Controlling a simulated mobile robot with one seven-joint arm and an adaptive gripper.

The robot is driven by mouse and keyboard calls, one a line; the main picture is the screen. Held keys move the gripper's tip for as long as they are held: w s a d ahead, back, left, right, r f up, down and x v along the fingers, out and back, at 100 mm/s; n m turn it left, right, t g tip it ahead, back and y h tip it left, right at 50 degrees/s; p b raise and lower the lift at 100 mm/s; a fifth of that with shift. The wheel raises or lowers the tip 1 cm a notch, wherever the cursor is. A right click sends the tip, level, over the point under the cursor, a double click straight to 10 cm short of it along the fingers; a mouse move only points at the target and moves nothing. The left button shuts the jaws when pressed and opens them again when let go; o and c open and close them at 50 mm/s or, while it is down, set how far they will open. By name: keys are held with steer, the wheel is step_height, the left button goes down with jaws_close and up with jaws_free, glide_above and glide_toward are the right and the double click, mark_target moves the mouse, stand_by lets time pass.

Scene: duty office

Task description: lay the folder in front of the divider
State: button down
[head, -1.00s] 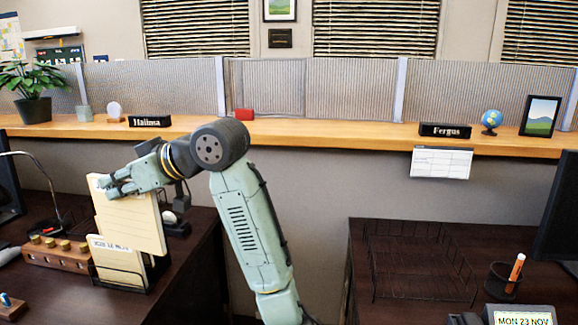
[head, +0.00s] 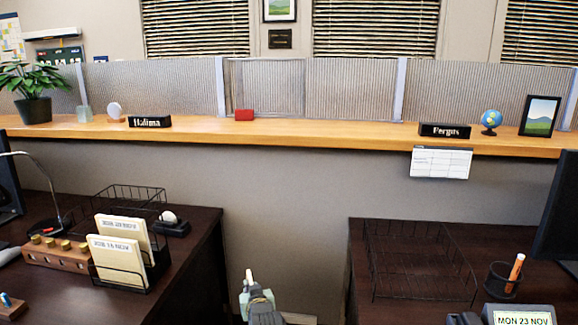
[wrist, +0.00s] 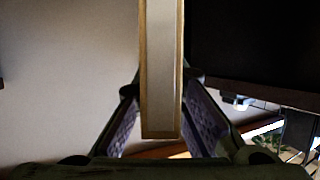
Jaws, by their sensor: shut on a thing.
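The folder (wrist: 161,70) is a cream, thin-edged thing seen edge-on and upright in the wrist view. My gripper (wrist: 160,125) is shut on it, with a dark finger on each side. In the head view only part of my arm shows at the bottom edge, and I cannot make out the held folder clearly there. The divider is a row of grey ribbed panels (head: 265,88) with pale posts, standing along the back of the wooden ledge (head: 310,134).
Two labelled folders (head: 118,250) stand in a wire holder on the left desk. On the ledge are a red object (head: 244,115), the Halima nameplate (head: 150,121), the Fergus nameplate (head: 444,130) and a globe (head: 491,119). The ledge between red object and Fergus nameplate is clear. A wire tray (head: 420,265) sits on the right desk.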

steer(key=s+d+f+m+h, duration=0.1)
steer(key=s+d+f, duration=0.2)
steer(key=f, duration=0.4)
steer(key=s+d+f+m+h, duration=0.1)
steer(key=s+d+f, duration=0.3)
steer(key=s+f, duration=0.2)
steer(key=s+d+f+m+h, duration=0.1)
steer(key=s+d+f, duration=0.2)
steer(key=f, duration=0.6)
steer(key=shift+s+d+f+t+h, duration=0.15)
steer(key=shift+s+d+t+h, duration=0.2)
steer(key=shift+s, duration=0.75)
